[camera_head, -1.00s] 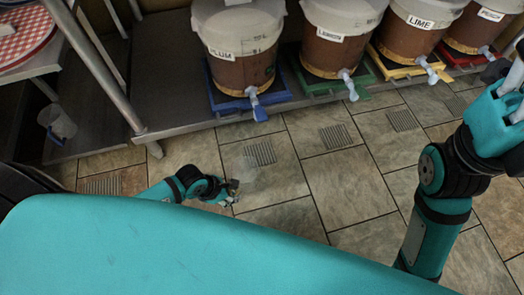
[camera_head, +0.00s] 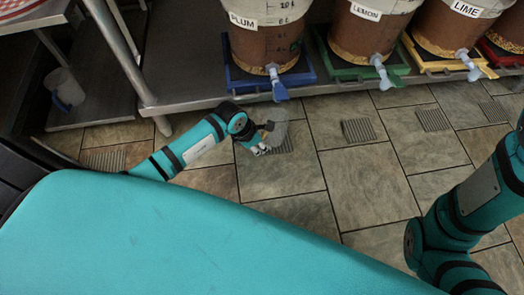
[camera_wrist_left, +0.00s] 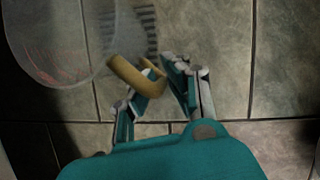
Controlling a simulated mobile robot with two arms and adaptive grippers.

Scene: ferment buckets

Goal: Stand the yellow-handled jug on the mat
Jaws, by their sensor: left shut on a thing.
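My left gripper (camera_head: 262,147) is shut on the tan-yellow handle (camera_wrist_left: 137,75) of a see-through jug (camera_wrist_left: 60,40). In the head view the jug (camera_head: 279,134) is small and greyish, held over the tiled floor in front of the PLUM bucket. In the left wrist view the jug fills the upper left and is cut off by the frame; the left gripper (camera_wrist_left: 168,82) is below and right of it. My right gripper is out of view.
Buckets labelled PLUM (camera_head: 265,50), LEMON (camera_head: 365,35) and LIME (camera_head: 455,30) stand on coloured bases along a low metal shelf, taps facing me. A blue-handled jug (camera_head: 65,88) sits on the low shelf at left. A metal post (camera_head: 115,50) rises beside it. The tiled floor is clear.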

